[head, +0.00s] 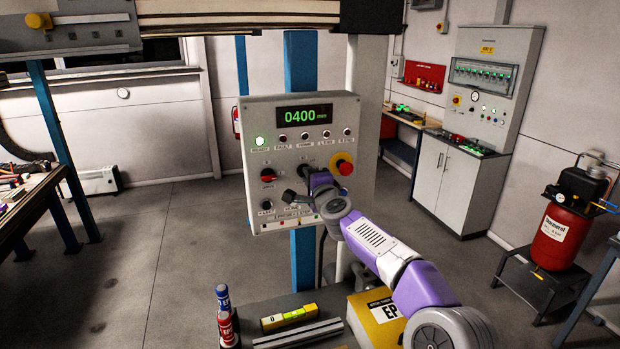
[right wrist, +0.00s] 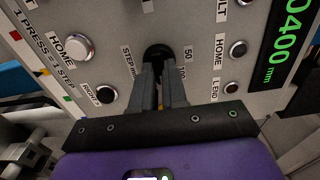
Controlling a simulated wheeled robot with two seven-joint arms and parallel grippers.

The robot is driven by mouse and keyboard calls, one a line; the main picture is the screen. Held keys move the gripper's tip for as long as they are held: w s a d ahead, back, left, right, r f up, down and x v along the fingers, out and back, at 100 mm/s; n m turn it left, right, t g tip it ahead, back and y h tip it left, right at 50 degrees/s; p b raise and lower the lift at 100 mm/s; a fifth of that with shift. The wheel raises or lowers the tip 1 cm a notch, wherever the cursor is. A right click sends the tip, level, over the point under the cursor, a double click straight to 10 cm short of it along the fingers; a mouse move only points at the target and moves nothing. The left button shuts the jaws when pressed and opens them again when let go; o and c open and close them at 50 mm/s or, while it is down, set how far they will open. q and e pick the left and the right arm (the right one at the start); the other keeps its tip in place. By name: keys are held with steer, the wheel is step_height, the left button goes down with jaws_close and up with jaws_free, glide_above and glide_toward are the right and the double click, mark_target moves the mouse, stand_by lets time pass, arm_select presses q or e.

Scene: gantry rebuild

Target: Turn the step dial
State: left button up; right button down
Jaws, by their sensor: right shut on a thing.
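The step dial (right wrist: 157,50) is a black knob on the grey control panel (head: 258,115), with "STEP mm", "50" and "100" printed around it in the right wrist view. My right gripper (right wrist: 160,72) is shut on the dial, its two dark fingers on either side of it. In the head view the right gripper (head: 308,173) reaches the panel's middle and hides most of the dial. Its pointer's exact setting cannot be told. The panel display (head: 304,115) reads 0400 mm in green. My left gripper is not in view.
A red stop button (head: 344,166) on a yellow collar is close right of the dial. Below stand spray cans (head: 225,315), a yellow level (head: 290,318) and a yellow box (head: 365,325).

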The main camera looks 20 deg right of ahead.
stand_by(0.4)
steer(key=c, duration=1.2)
jaws_free()
steer(key=shift+o, duration=0.2)
steer(key=shift+s, duration=0.1)
steer(key=s+b, duration=0.3)
steer(key=s, duration=0.4)
steer(key=shift+s+b, duration=0.2)
steer(key=shift+b, duration=0.1)
steer(key=shift+d, duration=0.1)
